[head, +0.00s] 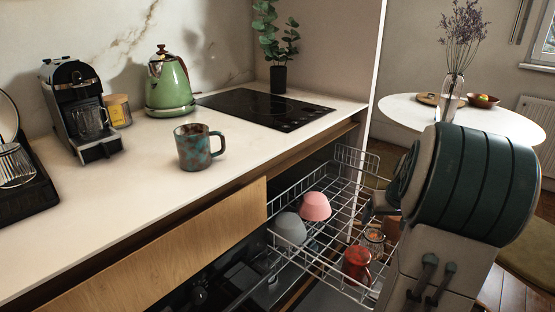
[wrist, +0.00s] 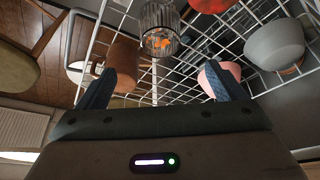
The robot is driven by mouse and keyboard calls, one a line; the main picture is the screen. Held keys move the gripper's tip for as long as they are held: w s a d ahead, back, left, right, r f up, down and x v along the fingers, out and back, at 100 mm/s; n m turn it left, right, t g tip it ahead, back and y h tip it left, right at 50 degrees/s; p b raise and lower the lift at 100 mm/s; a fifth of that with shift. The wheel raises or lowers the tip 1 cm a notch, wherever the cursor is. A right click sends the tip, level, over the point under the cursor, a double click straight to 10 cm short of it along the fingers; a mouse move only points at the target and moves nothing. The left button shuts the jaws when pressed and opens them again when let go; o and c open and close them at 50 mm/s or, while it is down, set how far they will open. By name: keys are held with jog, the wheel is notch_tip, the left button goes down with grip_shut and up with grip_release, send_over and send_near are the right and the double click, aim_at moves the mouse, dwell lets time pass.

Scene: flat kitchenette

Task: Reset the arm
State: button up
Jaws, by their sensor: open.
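My gripper (wrist: 163,88) shows in the wrist view with its two dark fingers spread wide and nothing between them but the rack below. In the head view my arm stands at the right and reaches over the right side of the pulled-out dishwasher rack (head: 345,160); the fingertips are mostly hidden there. The wrist view looks down on the rack. A ribbed glass (wrist: 159,28) stands beyond the fingers, a brown cup (wrist: 124,55) is near the left finger, and a pink bowl (wrist: 222,72) is partly behind the right finger.
The rack also holds a grey bowl (head: 290,229) and a red mug (head: 356,264). A mottled mug (head: 192,148), green kettle (head: 169,82) and coffee machine (head: 75,90) stand on the counter (head: 130,165). A round white table (head: 405,108) with a vase (head: 452,95) stands behind my arm.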

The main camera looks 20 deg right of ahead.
jog(key=a+r+n+p, duration=0.1)
jog(key=a+r+p, duration=0.6)
jog(key=a, duration=0.4)
jog(key=a+r+n+p, duration=0.2)
jog(key=a+r+p, duration=0.3)
jog(key=a+r, duration=0.45)
jog(key=s+a+r+n+y+p, duration=0.1)
jog(key=s+a+r+p, duration=0.4)
jog(key=a, duration=0.3)
jog(key=s+a+r+g+y+p, duration=0.1)
jog(key=s+a+r+p, duration=0.4)
jog(key=a, duration=0.3)
jog(key=shift+s+r+n+p, duration=0.25)
jog(key=shift+s+n+p, duration=0.15)
jog(key=shift+s+p, duration=0.45)
jog(key=shift+s+a+f, duration=0.1)
jog(key=shift+s, duration=0.1)
jog(key=shift+c, duration=0.3)
